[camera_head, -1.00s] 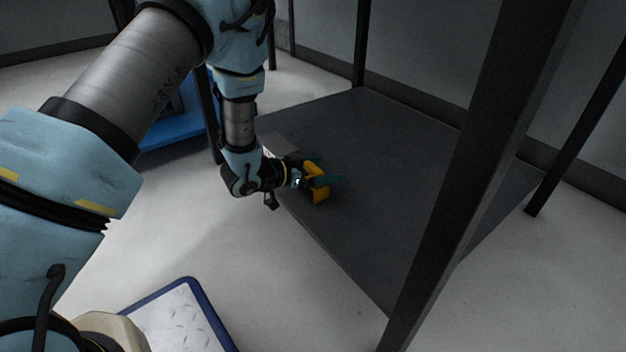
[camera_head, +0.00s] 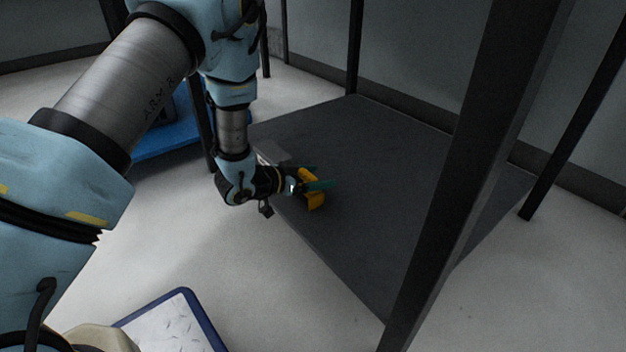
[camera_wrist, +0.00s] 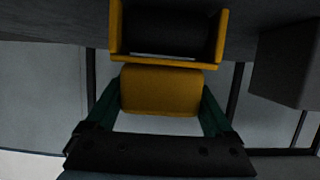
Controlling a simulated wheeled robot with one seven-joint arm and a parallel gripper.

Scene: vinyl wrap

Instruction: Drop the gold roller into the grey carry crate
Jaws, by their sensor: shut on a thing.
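The gold roller (camera_head: 313,192) is in my gripper (camera_head: 318,184), just over the left edge of the dark shelf. In the wrist view my gripper (camera_wrist: 160,103) has its green fingers on both sides of the roller's gold block (camera_wrist: 160,90). A gold frame around a dark drum lies beyond the block. A small grey box shape (camera_head: 272,152) shows behind my wrist, at the shelf's left edge. A grey box (camera_wrist: 285,65) is at the right of the wrist view, apart from the roller. I cannot tell whether either is the grey carry crate.
The broad dark shelf (camera_head: 390,175) is bare to the right of my gripper. A thick dark post (camera_head: 465,170) rises in front of it, with thinner posts at the back and right. A blue platform (camera_head: 165,145) stands behind my arm at the left.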

